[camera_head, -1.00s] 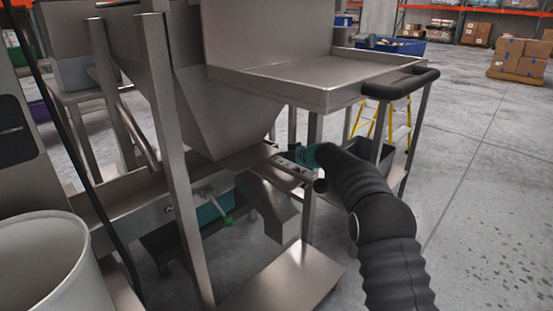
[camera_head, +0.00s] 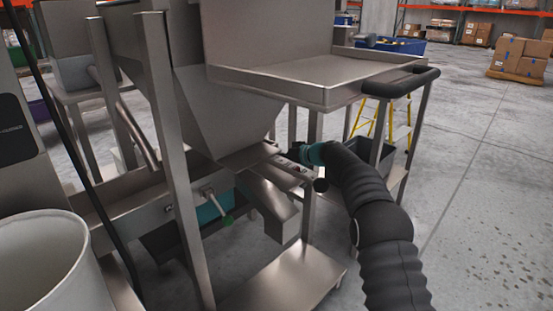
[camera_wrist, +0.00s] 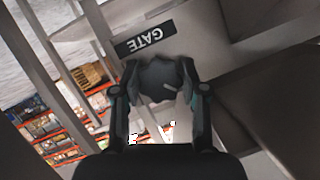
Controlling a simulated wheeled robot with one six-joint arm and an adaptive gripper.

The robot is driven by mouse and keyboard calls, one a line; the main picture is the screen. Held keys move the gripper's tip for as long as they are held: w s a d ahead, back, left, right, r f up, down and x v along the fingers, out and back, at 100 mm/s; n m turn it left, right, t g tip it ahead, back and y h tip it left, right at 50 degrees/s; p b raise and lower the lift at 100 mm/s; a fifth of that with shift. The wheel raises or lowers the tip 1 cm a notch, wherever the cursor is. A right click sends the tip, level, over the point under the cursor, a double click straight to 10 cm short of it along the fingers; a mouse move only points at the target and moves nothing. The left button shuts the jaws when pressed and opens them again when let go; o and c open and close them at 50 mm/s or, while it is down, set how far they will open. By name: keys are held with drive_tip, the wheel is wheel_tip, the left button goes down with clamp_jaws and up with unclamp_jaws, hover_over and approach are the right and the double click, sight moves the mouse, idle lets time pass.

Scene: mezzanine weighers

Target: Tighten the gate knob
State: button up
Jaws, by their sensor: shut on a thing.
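The gate knob (camera_wrist: 158,82) is a dark, lobed knob in the middle of the wrist view, with a short pale mark on its face. It sits beside a black label reading GATE (camera_wrist: 145,38), which appears upside down. My gripper (camera_wrist: 160,76) has one finger on each side of the knob and is shut on it. In the head view my gripper (camera_head: 297,152) is small and dark at the steel rail under the hopper, and the knob itself is hidden there.
The steel hopper (camera_head: 225,105) and a flat tray (camera_head: 320,82) stand above my gripper. A sloping chute (camera_head: 268,200) lies just below left. Open floor (camera_head: 480,200) lies to the right.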

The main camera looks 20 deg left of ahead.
drive_tip(key=m+g+y+p, duration=0.1)
drive_tip(key=m, duration=0.1)
drive_tip(key=m+g, duration=0.1)
drive_tip(key=m, duration=0.1)
drive_tip(key=shift+y+p, duration=0.4)
drive_tip(key=m+g+y+p, duration=0.1)
drive_tip(key=m, duration=0.3)
drive_tip(key=shift+f+y, duration=0.1)
drive_tip(key=shift+y, duration=0.3)
drive_tip(key=m, duration=0.2)
drive_tip(key=m+y+b, duration=0.1)
drive_tip(key=m, duration=0.1)
drive_tip(key=shift+f+y, duration=0.1)
drive_tip(key=shift+y, duration=0.2)
drive_tip(key=shift+m+t+y+b, duration=0.25)
drive_tip(key=shift+m+y+b, duration=0.35)
drive_tip(key=shift+m, duration=0.85)
drive_tip(key=shift+m+t+y+b, duration=0.3)
drive_tip(key=shift+m+b, duration=0.5)
drive_tip(key=shift+m, duration=0.65)
drive_tip(key=o, duration=1.2)
drive_tip(key=shift+c, duration=0.2)
drive_tip(key=shift+d, duration=0.15)
drive_tip(key=v, duration=1.1)
drive_tip(key=shift+d, duration=0.45)
